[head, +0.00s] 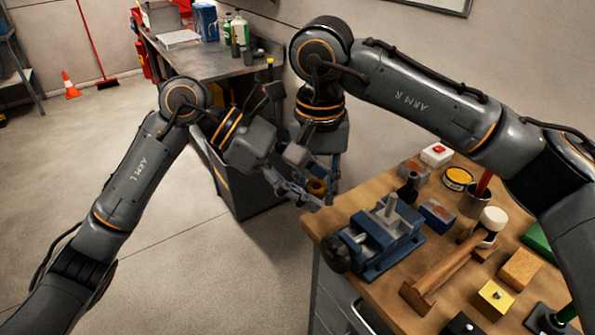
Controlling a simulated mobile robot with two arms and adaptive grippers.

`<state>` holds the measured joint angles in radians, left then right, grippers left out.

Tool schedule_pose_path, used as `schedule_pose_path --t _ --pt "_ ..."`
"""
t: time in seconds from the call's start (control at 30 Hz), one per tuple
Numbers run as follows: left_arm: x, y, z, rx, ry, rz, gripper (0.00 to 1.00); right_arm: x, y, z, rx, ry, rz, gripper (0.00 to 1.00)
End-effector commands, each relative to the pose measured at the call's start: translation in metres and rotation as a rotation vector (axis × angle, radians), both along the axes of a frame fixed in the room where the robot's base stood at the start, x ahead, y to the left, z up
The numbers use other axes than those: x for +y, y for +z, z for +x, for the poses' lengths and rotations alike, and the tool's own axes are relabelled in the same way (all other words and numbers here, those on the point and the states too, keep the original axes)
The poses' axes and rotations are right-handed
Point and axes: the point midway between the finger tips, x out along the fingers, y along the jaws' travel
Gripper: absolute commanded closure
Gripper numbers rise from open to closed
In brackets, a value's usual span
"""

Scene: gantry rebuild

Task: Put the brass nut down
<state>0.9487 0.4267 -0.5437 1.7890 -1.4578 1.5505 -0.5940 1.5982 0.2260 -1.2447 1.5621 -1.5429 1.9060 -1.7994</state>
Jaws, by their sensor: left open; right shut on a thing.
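The brass nut (317,187) shows as a small golden ring between the fingers of my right gripper (322,180). That gripper points down and is shut on the nut. Part of the nut is hidden by the fingers.
A blue vise (378,238) stands at the bench corner near the grippers. A mallet (455,262), a yellow block (493,299), a wooden block (520,269) and a yellow-topped tin (458,178) crowd the bench. A grey workbench (205,62) stands behind; open floor lies left.

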Motion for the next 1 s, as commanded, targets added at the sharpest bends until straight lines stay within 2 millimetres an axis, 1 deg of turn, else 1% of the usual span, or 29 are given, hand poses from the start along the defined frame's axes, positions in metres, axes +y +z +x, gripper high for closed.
schedule_pose_path --t 0.2,0.23,0.27,0.3,0.37,0.4,0.47,0.5,0.57,0.6,0.7,1.0 --pt "-0.0004 -0.0004 0.0000 0.000 0.000 0.000 0.38 0.0001 0.0001 0.0000 0.000 0.000 0.000 1.00" --pt "-0.0004 -0.0004 0.0001 0.000 0.000 0.000 0.40 0.0001 0.0001 0.0000 0.000 0.000 0.000 1.00" --pt "-0.0004 -0.0004 0.0001 0.000 0.000 0.000 0.46 0.0001 0.0001 0.0000 0.000 0.000 0.000 1.00" --pt "-0.0003 -0.0003 0.0001 0.000 0.000 0.000 0.54 0.0001 0.0001 0.0000 0.000 0.000 0.000 1.00" --pt "-0.0002 -0.0004 0.0001 0.000 0.000 0.000 0.67 0.0001 0.0001 0.0000 0.000 0.000 0.000 1.00" --pt "-0.0003 -0.0003 0.0001 0.000 0.000 0.000 0.75 0.0001 0.0001 0.0001 -0.001 0.000 0.000 1.00" --pt "-0.0002 -0.0003 -0.0002 0.001 -0.001 0.000 0.87 -0.0001 0.0002 0.0004 -0.001 -0.001 0.000 1.00" --pt "-0.0003 -0.0003 -0.0005 0.001 -0.002 0.000 0.95 -0.0002 0.0002 0.0006 -0.002 -0.002 0.000 1.00" --pt "-0.0005 -0.0003 -0.0011 0.001 -0.003 0.000 0.96 -0.0003 0.0002 0.0010 -0.002 -0.003 0.000 1.00" --pt "-0.0005 -0.0002 -0.0014 0.001 -0.004 0.000 0.96 -0.0004 0.0003 0.0011 -0.003 -0.003 0.000 0.62" --pt "-0.0005 -0.0003 -0.0012 0.001 -0.004 0.000 0.96 -0.0006 0.0003 0.0011 -0.003 -0.003 0.000 0.43" --pt "-0.0001 -0.0002 -0.0002 0.001 -0.001 0.000 0.96 -0.0002 0.0007 0.0004 -0.001 -0.001 0.000 0.43"
